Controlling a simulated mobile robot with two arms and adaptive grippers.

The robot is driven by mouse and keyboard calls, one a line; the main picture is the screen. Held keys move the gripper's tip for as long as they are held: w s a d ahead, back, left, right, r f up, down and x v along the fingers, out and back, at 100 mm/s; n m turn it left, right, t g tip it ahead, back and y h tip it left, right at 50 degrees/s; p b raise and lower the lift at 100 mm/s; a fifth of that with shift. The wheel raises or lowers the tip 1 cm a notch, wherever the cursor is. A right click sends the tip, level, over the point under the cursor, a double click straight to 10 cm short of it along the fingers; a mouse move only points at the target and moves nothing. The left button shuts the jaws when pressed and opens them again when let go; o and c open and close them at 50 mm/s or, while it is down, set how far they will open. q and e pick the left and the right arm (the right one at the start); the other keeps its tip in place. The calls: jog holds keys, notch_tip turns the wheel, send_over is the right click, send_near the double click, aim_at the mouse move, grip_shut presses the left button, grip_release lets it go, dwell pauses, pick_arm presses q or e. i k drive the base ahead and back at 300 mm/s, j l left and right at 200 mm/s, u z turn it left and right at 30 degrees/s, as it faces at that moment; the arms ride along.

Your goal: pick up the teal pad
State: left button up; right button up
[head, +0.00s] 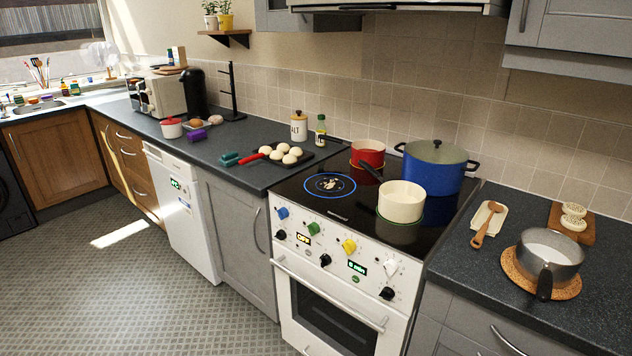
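The teal pad (230,158) lies on the dark worktop, left of the stove. Neither of my grippers is in view.
A black tray (312,157) with several pale buns is right of the pad. A purple block (202,135) and a red-lidded white pot (171,128) are further left. A blue pot (434,167), red pot (368,153) and cream pot (401,201) stand on the hob.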

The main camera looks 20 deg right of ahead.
aim_at(230, 159)
jog(key=z, duration=0.45)
jog(key=i+j+z, duration=0.35)
jog(key=j+z, duration=0.2)
jog(key=i+j+z, duration=0.25)
jog(key=j+z, duration=0.3)
jog(key=j, duration=0.15)
